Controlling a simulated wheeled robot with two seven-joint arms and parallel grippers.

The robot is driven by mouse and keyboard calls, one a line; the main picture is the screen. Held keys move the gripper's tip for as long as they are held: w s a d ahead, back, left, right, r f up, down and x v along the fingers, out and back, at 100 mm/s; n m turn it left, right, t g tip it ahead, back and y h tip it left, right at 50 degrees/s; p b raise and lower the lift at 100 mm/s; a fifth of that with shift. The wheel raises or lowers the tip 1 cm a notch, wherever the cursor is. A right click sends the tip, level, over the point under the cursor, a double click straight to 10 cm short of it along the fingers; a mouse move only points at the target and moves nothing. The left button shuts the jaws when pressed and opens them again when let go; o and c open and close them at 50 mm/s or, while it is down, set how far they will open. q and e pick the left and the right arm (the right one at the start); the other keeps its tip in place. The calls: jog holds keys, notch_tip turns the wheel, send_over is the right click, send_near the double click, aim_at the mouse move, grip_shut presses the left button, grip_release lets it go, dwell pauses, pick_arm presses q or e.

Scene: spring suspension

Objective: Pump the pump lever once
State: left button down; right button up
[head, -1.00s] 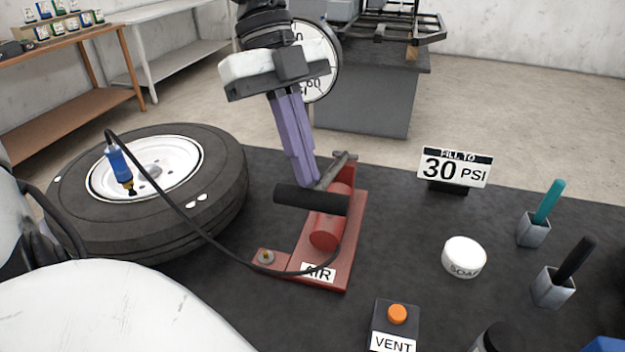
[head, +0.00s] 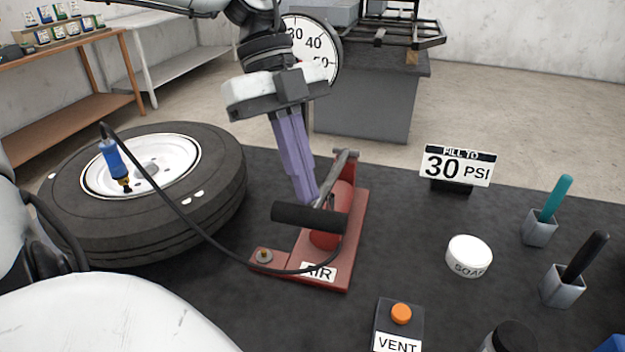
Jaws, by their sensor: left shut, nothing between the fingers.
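The red foot pump (head: 352,232) stands on the dark table, with a red cylinder and an AIR label. Its lever ends in a black cylindrical handle (head: 309,217), low over the pump's near part. My left gripper (head: 308,200) is shut with purple fingers pointing down. Its fingertips are at the lever just behind the black handle; I cannot tell whether they touch it. A black hose (head: 195,228) runs from the pump to a blue chuck (head: 114,158) on the tire (head: 215,170). The gauge (head: 320,42) is partly hidden by my left arm. My right gripper is not in view.
A FILL TO 30 PSI sign (head: 457,167) stands right of the pump. A SOAP tub (head: 469,255), two holders with a teal (head: 555,197) and a black handle (head: 585,257), and a VENT box with an orange button (head: 401,313) stand at right and front.

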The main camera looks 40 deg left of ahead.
pick_arm(q)
jog(key=a+p, duration=0.1)
jog(key=a+r+p, duration=0.1)
jog(key=a, duration=0.1)
jog(key=shift+w, duration=0.2)
jog(key=v, duration=1)
jog(key=shift+r, duration=0.15)
